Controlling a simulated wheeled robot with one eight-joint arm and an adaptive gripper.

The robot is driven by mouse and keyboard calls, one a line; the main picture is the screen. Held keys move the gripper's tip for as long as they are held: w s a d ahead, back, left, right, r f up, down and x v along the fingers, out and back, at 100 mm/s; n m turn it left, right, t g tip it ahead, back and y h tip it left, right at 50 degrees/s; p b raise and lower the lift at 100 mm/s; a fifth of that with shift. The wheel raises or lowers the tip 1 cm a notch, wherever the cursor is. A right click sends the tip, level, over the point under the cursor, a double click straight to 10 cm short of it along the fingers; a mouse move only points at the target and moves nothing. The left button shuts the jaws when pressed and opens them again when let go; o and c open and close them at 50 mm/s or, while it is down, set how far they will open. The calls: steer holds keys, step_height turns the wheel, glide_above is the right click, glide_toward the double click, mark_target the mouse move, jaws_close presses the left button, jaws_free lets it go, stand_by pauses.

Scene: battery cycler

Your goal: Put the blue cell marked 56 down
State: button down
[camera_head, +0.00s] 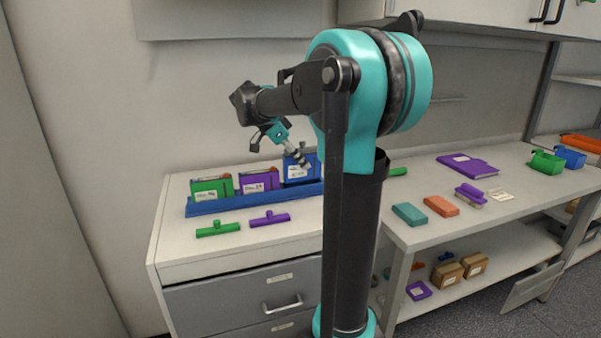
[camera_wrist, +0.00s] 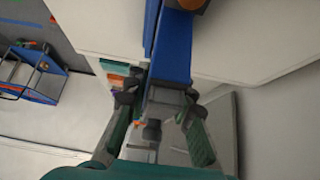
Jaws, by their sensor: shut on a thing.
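The blue cell (camera_head: 294,171) with a white label is at the right end of a long blue rack (camera_head: 222,206) on the counter in the head view. It looks upright; I cannot read its number or tell whether it rests on the rack floor. My gripper (camera_head: 302,163) is shut on it from above. In the wrist view, a long blue body, likely the cell (camera_wrist: 170,62), shows between my gripper's fingers (camera_wrist: 160,108). A green cell (camera_head: 212,187) and a purple cell (camera_head: 259,181) stand in the rack to its left.
A green T-shaped piece (camera_head: 218,230) and a purple one (camera_head: 270,219) lie in front of the rack. On the right bench are a teal block (camera_head: 409,214), an orange block (camera_head: 441,206) and a purple folder (camera_head: 467,165). A wall stands close behind the rack.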

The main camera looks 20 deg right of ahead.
mark_target(301, 172)
steer(key=shift+f, duration=1.95)
steer(key=shift+f, duration=0.1)
steer(key=c, duration=1.3)
jaws_free()
steer(key=v, duration=1.2)
